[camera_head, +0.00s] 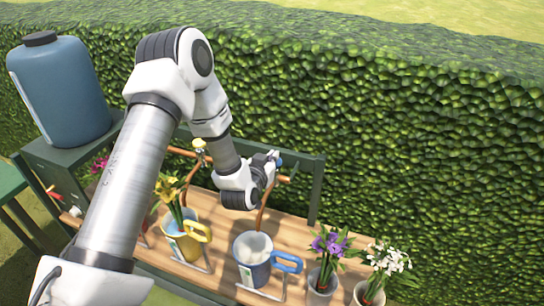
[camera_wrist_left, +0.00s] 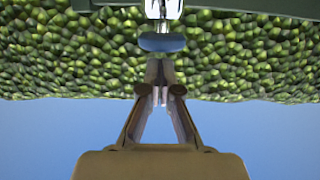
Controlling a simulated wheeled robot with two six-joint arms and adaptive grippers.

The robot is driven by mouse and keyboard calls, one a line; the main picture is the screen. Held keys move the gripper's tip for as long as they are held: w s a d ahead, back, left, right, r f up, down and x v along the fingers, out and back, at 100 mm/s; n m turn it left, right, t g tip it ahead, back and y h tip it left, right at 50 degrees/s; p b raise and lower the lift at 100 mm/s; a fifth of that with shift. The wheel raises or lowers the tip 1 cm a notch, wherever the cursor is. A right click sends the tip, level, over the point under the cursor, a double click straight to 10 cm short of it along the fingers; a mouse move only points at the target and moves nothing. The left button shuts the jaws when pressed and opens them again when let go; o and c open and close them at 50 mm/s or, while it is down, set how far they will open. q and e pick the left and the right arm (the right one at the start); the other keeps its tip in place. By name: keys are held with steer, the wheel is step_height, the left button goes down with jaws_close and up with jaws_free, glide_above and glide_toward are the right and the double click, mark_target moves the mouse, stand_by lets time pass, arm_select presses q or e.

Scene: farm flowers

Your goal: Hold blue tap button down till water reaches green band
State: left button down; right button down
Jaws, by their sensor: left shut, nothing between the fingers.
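The blue tap button (camera_head: 279,161) sits at the right end of the copper pipe, partly hidden by my left gripper (camera_head: 273,163). In the left wrist view the blue button (camera_wrist_left: 162,42) is just beyond the fingertips of my left gripper (camera_wrist_left: 160,75), with a small gap seeming to show between them. The left gripper is shut and empty. Below stands a mug with a blue handle (camera_head: 288,262) and a pale inside. I cannot make out a green band or the water level. My right gripper is not in view.
A yellow-handled mug (camera_head: 187,246) with daffodils stands to the left under a yellow tap button (camera_head: 198,143). Potted purple (camera_head: 332,246) and white flowers (camera_head: 388,262) stand on the right of the wooden bench. A blue tank (camera_head: 62,90) stands at the left; a hedge (camera_head: 400,130) closes the back.

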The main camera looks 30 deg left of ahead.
arm_select(q)
steer(key=shift+f, duration=0.4)
